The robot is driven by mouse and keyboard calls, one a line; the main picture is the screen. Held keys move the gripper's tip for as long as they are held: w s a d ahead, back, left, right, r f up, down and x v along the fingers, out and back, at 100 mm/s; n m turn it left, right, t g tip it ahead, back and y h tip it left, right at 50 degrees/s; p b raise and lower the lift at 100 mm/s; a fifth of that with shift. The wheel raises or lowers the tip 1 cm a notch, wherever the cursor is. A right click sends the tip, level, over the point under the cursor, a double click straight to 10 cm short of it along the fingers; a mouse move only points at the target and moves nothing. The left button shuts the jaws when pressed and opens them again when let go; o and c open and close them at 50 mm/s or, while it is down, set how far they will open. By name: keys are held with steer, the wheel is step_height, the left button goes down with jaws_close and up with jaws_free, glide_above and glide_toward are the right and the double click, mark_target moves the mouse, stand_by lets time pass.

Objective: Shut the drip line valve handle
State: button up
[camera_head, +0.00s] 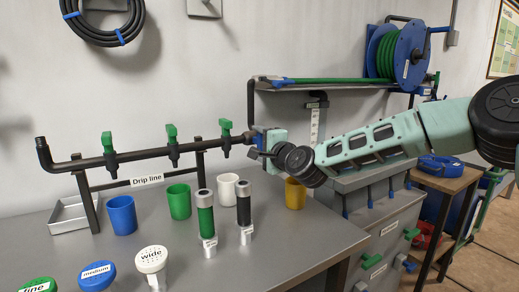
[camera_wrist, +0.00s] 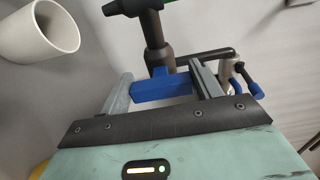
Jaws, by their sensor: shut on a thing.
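A dark pipe (camera_head: 130,157) with several green handles (camera_head: 172,146) runs above the bench and carries a "Drip line" label (camera_head: 147,181). The green handles stand upright. At the pipe's right end is a blue handle (camera_head: 258,138), partly hidden by my gripper (camera_head: 264,142). In the wrist view the blue handle (camera_wrist: 163,88) lies crosswise between the two fingers of my gripper (camera_wrist: 163,86), which is shut on it. A dark valve body (camera_wrist: 158,55) stands just beyond the handle. The handle's exact turn is hard to tell.
Blue (camera_head: 121,215), green (camera_head: 179,201), white (camera_head: 227,188) and yellow (camera_head: 295,194) cups stand on the bench (camera_head: 270,245). Green (camera_head: 205,215) and black (camera_head: 244,205) cylinders stand in front of them. A shelf (camera_head: 330,86) with a hose reel (camera_head: 398,52) hangs behind my arm.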

steer(key=shift+m, duration=0.4)
steer(key=o, duration=1)
steer(key=v, duration=1.7)
steer(key=shift+s+d+b, duration=0.15)
steer(key=shift+d+b, duration=0.1)
steer(key=shift+b, duration=0.05)
